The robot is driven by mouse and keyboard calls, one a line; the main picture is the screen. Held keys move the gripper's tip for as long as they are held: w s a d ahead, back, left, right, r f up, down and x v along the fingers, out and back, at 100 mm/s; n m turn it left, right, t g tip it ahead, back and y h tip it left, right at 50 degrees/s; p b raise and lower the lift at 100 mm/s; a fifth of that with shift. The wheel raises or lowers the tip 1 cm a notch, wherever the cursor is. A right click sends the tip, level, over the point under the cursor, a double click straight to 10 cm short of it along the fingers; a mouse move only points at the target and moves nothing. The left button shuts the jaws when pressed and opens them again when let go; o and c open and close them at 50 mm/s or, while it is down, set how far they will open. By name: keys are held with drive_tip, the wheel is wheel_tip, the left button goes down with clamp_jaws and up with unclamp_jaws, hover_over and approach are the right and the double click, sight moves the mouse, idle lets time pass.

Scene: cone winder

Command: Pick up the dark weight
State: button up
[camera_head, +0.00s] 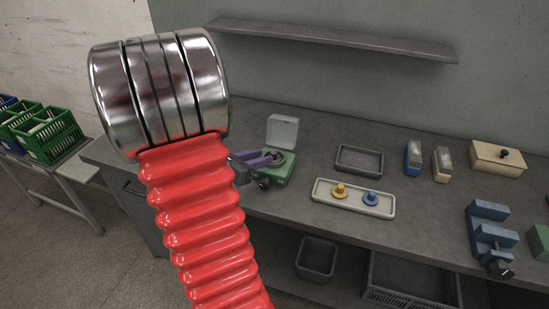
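A small green case (283,172) with its pale grey lid (282,131) raised stands on the grey bench. My gripper (270,157), with purple fingers, reaches in from the left over this case. A small greyish round piece (278,158) shows at the fingertips; I cannot tell if it is the dark weight or if the fingers touch it. A dark knob-like piece (263,183) is at the case's front. My arm hides part of the gripper. A pale tray (325,203) holds a yellow weight (340,190) and a blue weight (370,198).
An empty dark grey tray (359,161) lies behind the pale tray. A shelf (340,38) hangs above. Green crates (45,135) are far left.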

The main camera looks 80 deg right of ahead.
drive_tip(key=shift+x, duration=2.45)
drive_tip(key=shift+c, duration=0.6)
clamp_jaws()
